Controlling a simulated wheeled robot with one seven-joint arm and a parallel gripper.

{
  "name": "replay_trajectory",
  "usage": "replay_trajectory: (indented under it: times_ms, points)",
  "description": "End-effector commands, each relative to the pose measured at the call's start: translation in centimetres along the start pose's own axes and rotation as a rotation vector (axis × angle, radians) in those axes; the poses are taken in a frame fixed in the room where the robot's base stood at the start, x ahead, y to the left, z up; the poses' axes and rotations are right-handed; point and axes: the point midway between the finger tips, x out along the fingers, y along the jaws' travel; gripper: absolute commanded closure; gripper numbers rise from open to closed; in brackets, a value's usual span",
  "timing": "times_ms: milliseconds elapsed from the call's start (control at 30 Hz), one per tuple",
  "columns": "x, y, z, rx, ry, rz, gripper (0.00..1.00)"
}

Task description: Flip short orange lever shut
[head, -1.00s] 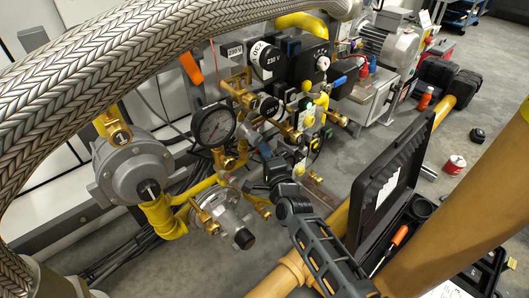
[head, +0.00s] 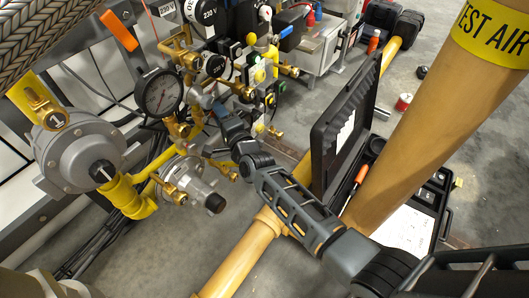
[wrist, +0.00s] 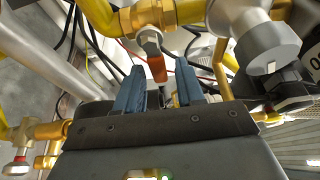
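The short orange lever (wrist: 157,68) shows in the wrist view, hanging from a silver stem under a brass valve (wrist: 148,16) on a yellow pipe. My gripper (wrist: 159,72) has its two blue fingers apart. The lever's end appears between the fingertips with gaps on both sides; I cannot tell how deep it sits. In the head view my gripper (head: 222,112) reaches into the piping right of the pressure gauge (head: 159,92). There the short lever is not clearly seen behind my gripper.
A longer orange handle (head: 118,30) is at upper left, above a grey regulator (head: 80,150). A second regulator (head: 190,182) sits below my gripper. A thick yellow-tan pipe (head: 440,100) and an open black case (head: 345,130) stand at right.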

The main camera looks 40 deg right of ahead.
Motion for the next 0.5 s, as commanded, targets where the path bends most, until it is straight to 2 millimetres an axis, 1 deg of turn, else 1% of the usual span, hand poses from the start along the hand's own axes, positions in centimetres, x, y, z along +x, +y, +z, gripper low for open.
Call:
replay_trajectory:
  times_ms: [33,167,500]
  points:
    - [-0.2,0.5,-0.1,-0.021,0.001,-0.001,0.56]
    - [-0.1,0.2,-0.2,-0.124,0.003,-0.044,0.56]
    - [-0.3,-1.7,0.4,-0.541,0.002,-0.222,0.56]
